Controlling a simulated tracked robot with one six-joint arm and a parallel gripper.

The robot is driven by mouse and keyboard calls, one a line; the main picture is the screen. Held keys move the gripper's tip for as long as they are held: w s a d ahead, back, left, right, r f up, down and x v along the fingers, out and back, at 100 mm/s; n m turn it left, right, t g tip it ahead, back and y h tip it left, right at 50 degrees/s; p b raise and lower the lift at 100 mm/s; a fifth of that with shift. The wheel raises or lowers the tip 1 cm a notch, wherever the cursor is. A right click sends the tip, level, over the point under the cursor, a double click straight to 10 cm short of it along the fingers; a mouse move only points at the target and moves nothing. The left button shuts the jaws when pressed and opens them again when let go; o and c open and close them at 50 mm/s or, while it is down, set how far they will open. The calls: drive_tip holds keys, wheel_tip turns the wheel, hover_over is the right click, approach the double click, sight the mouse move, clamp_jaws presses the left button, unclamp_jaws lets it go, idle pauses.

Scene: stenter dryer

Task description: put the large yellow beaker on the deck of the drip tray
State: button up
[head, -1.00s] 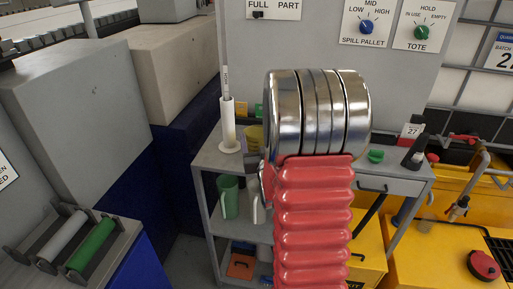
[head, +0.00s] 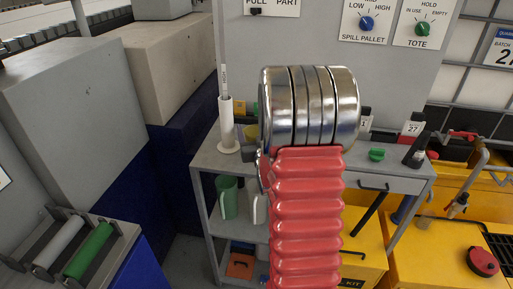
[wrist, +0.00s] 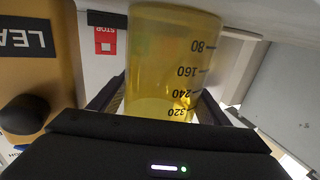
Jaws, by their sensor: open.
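A yellow translucent beaker (wrist: 168,60) with black volume marks fills the middle of the wrist view, upside down in the picture. My gripper (wrist: 160,105) is open, with one dark finger on each side of the beaker. I cannot tell whether either finger touches it. In the head view my arm hides the gripper. A bit of yellow (head: 250,132) shows left of my arm on the grey cart's top, mostly covered. I cannot make out the drip tray for certain in either view.
The grey cart (head: 208,158) carries a white roll on a stand (head: 227,125), a green knob-like item (head: 377,154) and a dark bottle (head: 415,151). A green jug (head: 228,197) stands on its lower shelf.

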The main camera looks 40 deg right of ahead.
drive_tip(key=shift+c, duration=0.6)
drive_tip(key=c, duration=0.8)
drive_tip(key=shift+r, duration=0.2)
wheel_tip(320, 180, up, 18)
drive_tip(key=shift+f, duration=0.15)
idle(0.3)
